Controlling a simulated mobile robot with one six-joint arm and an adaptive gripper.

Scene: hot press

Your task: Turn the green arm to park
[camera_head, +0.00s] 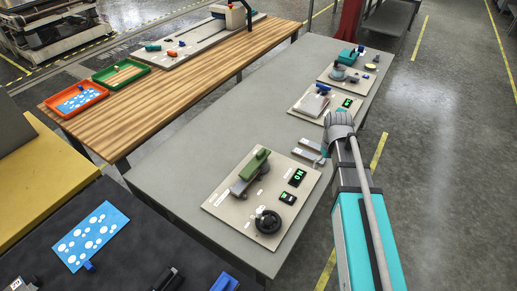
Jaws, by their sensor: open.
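The green arm (254,164) is a block-shaped lever on top of a grey mount, on a beige panel (228,203) on the grey table. It lies at a slant, its far end toward the upper right. Small white labels lie on the panel near it, too small to read. My gripper (308,150) appears just beyond the panel's upper right corner, apart from the green arm. Its two pale fingers look spread, with nothing between them. My own arm hides part of the area right of it.
The same panel carries a black handwheel (268,221) and two dark displays with green marks (299,177). Farther panels hold a grey block with a blue top (314,103) and a grey round fixture (338,73). The grey table (178,166) is bare left of the panel.

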